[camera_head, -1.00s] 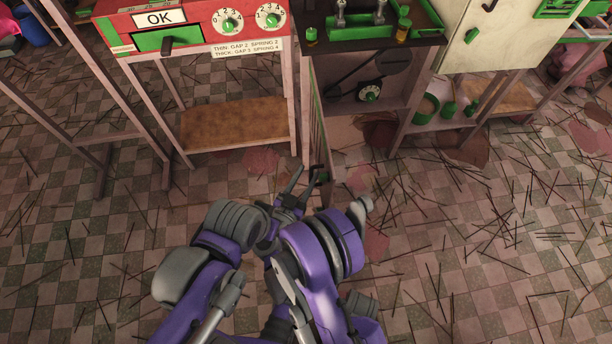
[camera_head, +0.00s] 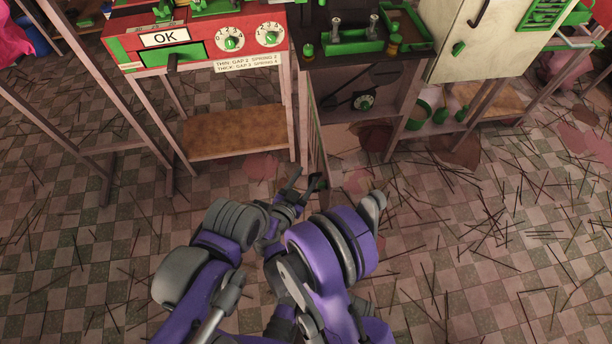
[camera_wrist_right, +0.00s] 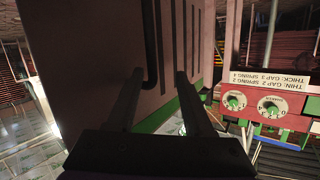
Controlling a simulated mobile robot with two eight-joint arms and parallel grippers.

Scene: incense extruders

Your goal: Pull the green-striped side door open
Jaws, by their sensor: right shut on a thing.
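The side door (camera_head: 315,140) shows almost edge-on in the head view, at the left side of the dark-topped cabinet. How far it stands open I cannot tell. In the right wrist view a large pinkish panel (camera_wrist_right: 100,50) with dark stripes and a green lower edge fills the middle; it appears to be this door. A dark, hooked handle (camera_wrist_right: 152,45) runs down its face. My right gripper (camera_head: 303,182) is at the door's lower near end, and its fingers (camera_wrist_right: 160,80) are shut on the handle, one on each side. My left gripper is out of view.
The red machine (camera_head: 205,45) with an OK sign and dials stands left of the door, over a brown shelf (camera_head: 235,132). The cabinet (camera_head: 365,70) holds a green-dialled device. A cream cabinet (camera_head: 490,45) is at right. Thin sticks litter the tiled floor (camera_head: 450,250).

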